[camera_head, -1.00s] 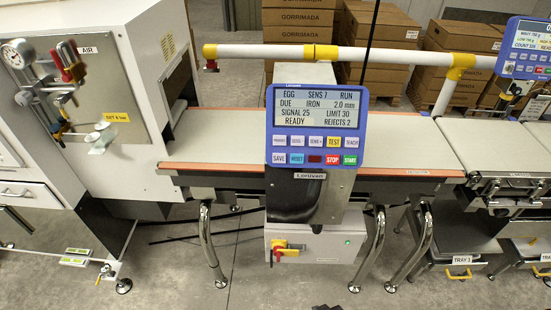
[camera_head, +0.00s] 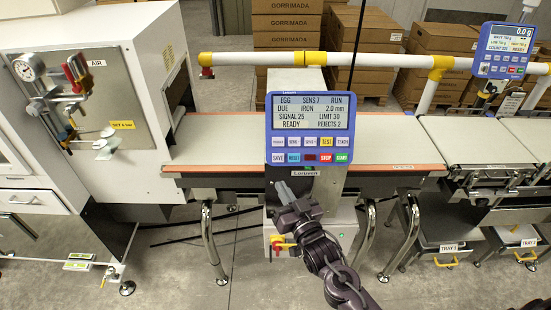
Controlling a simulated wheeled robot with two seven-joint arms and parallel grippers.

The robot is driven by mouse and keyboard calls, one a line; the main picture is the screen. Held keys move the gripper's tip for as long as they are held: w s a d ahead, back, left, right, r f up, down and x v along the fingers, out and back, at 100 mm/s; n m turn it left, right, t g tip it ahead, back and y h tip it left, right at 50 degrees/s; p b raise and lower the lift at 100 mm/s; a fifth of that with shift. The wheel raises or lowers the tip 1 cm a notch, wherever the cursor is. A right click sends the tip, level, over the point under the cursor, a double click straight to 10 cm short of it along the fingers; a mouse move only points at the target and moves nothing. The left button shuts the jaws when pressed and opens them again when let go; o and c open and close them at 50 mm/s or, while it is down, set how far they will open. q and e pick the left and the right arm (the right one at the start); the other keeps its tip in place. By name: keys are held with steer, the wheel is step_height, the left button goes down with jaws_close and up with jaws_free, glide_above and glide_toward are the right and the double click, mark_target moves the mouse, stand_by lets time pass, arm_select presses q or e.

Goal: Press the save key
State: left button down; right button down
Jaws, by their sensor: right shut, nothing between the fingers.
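The save key (camera_head: 278,158) is a pale key marked SAVE at the left end of the bottom key row on the blue control panel (camera_head: 271,128). The panel's screen (camera_head: 310,112) reads EGG, SENS 7, RUN and READY. My right gripper (camera_head: 284,188) is shut and empty. Its tip is just below the panel's lower left edge, under the save key, and in the picture it looks apart from the key. My left gripper is not in view.
The conveyor belt (camera_head: 225,140) runs behind the panel. A white cabinet (camera_head: 80,35) with a gauge stands at left. A second blue display (camera_head: 505,50) is at upper right. A yellow-jointed white rail (camera_head: 270,58) crosses behind. Stacked boxes (camera_head: 285,22) stand at the back.

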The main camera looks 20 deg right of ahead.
mark_target(278, 158)
step_height(278, 158, up, 6)
steer(key=t, duration=0.1)
steer(key=shift+s+a, duration=0.35)
steer(key=shift+a, duration=0.1)
steer(key=w+d+f+b, duration=0.2)
steer(key=w+f+b, duration=0.2)
steer(key=w+b, duration=0.2)
steer(key=shift+x, duration=0.8)
steer(key=shift+d+f, duration=0.15)
steer(key=shift+d, duration=0.05)
stand_by(1.2)
steer(key=shift+w+d+f, duration=0.15)
steer(key=shift+w+f, duration=0.05)
steer(key=shift+w, duration=0.15)
